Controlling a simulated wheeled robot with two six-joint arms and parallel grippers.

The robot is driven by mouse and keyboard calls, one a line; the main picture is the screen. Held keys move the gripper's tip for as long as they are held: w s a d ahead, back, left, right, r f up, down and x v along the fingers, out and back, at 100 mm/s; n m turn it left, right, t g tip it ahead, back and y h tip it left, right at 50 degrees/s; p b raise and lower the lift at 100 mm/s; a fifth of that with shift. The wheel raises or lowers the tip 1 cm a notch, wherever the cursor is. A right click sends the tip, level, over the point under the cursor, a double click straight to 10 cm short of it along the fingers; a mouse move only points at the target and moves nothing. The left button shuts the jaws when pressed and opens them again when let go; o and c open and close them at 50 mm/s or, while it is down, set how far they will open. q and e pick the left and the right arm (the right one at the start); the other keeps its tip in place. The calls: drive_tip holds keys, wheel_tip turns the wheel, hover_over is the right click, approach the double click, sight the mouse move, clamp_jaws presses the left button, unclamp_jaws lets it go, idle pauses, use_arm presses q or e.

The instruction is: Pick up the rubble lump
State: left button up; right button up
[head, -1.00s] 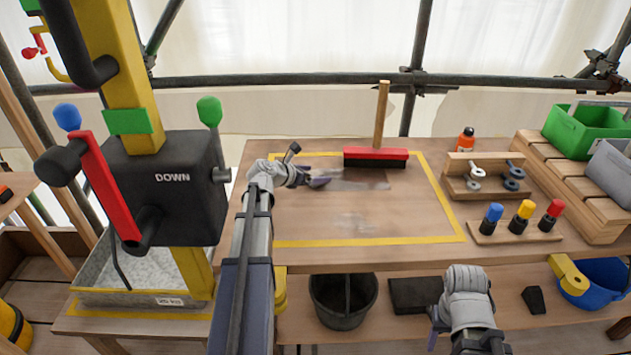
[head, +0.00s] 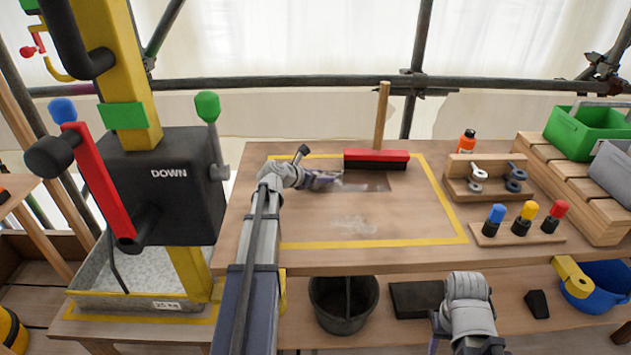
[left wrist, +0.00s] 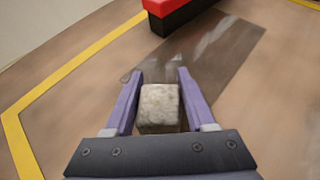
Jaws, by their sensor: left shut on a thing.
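The rubble lump (left wrist: 159,106) is a small, rough, pale grey block. It sits between the two purple fingers of my left gripper (left wrist: 157,92) in the left wrist view. My left gripper (head: 328,181) is shut on it, over the left back part of the yellow-bordered area on the workbench (head: 400,258). I cannot tell whether the lump touches the bench. In the head view the lump is not clearly visible at the gripper. My right gripper (head: 434,346) is low at the bench's front, mostly hidden by its own wrist.
A red-and-black brush (head: 376,159) with an upright handle stands just behind and right of my left gripper. A dark smeared patch (head: 368,183) lies in front of it. Coloured pegs (head: 528,211) and a ring rack (head: 487,178) stand at right. The middle front of the bordered area is clear.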

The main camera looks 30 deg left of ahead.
use_arm(q)
clamp_jaws()
drive_tip(key=shift+r, duration=0.1)
wheel_tip(320, 180, up, 10)
drive_tip(key=p, duration=1)
